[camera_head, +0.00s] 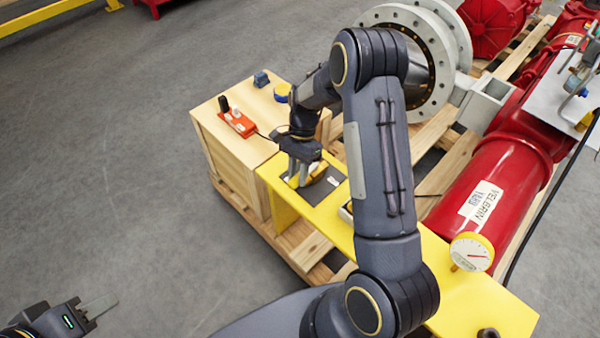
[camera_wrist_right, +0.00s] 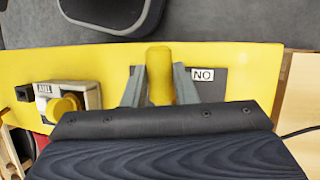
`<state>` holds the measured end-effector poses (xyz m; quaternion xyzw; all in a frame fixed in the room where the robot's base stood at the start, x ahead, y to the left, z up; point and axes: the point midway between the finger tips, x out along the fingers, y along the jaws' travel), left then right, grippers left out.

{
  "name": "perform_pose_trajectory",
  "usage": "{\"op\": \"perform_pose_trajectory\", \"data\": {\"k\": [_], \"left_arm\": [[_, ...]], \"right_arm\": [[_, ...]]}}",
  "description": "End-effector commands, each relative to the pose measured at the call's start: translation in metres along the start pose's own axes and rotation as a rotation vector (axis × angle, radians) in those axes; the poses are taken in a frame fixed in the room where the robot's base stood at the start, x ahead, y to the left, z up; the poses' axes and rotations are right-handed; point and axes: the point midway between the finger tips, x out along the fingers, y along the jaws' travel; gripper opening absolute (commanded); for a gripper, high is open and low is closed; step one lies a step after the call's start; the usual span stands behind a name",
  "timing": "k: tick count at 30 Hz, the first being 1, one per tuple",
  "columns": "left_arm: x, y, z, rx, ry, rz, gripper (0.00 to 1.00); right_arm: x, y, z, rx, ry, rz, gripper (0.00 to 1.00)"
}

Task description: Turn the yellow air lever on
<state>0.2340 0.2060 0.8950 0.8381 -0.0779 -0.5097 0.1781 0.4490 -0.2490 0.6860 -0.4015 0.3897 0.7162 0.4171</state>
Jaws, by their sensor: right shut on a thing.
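The yellow air lever (camera_wrist_right: 159,72) stands upright between the two grey fingers of my right gripper (camera_wrist_right: 158,88) in the right wrist view. The fingers are shut on it from both sides. A small white label reading "NO" (camera_wrist_right: 203,75) sits just right of the lever on a dark plate (camera_wrist_right: 219,85). In the head view my right gripper (camera_head: 304,174) is down at the yellow bench (camera_head: 285,208), largely hiding the lever. My left gripper (camera_head: 97,307) is at the lower left, over bare floor, away from the bench. Its finger opening cannot be made out.
A labelled grey unit with a yellow knob (camera_wrist_right: 66,104) is left of the lever in the wrist view.

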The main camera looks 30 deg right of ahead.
Motion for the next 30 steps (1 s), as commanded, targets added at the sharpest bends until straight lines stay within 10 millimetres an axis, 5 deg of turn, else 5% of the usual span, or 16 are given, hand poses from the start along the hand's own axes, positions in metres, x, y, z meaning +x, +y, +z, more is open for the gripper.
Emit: {"op": "perform_pose_trajectory", "data": {"k": [16,17,21,30], "left_arm": [[-0.0008,0.0004,-0.0004,0.0,0.0,0.0,0.36],[-0.0008,0.0004,-0.0004,0.0,0.0,0.0,0.36],[-0.0008,0.0003,-0.0004,0.0,0.0,0.0,0.36],[-0.0009,0.0004,-0.0005,0.0,0.0,0.0,0.36]], "right_arm": [[-0.0013,-0.0021,-0.0008,0.022,-0.003,-0.012,0.0],[-0.0013,-0.0021,-0.0008,0.021,-0.003,-0.012,0.28],[-0.0011,-0.002,-0.0006,0.021,-0.003,-0.011,0.46],[-0.0021,-0.0018,-0.0003,0.021,-0.004,-0.01,0.47]]}}
